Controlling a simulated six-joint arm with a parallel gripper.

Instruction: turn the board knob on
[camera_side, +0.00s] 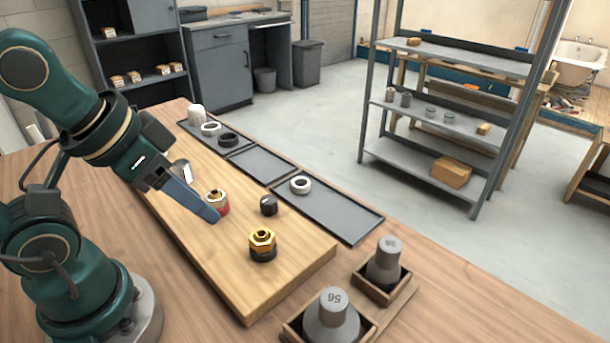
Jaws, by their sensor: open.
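The board knob (268,205) is a small black knob standing on the wooden board (290,272), right of the board's middle. A pale mark shows on it, but its setting is too small to read. My gripper (205,207) is over the board, to the left of the knob and apart from it. It is open, and its blue-grey finger points down to the right. A red and brass fitting (222,205) stands right behind the fingertip and is partly hidden by it. I cannot tell whether they touch.
A brass hex fitting (262,243) stands on the board in front of the knob. Beyond the board lie dark trays (335,215) with white and black rings. Two grey weights (332,312) (384,260) sit in wooden holders at the front right.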

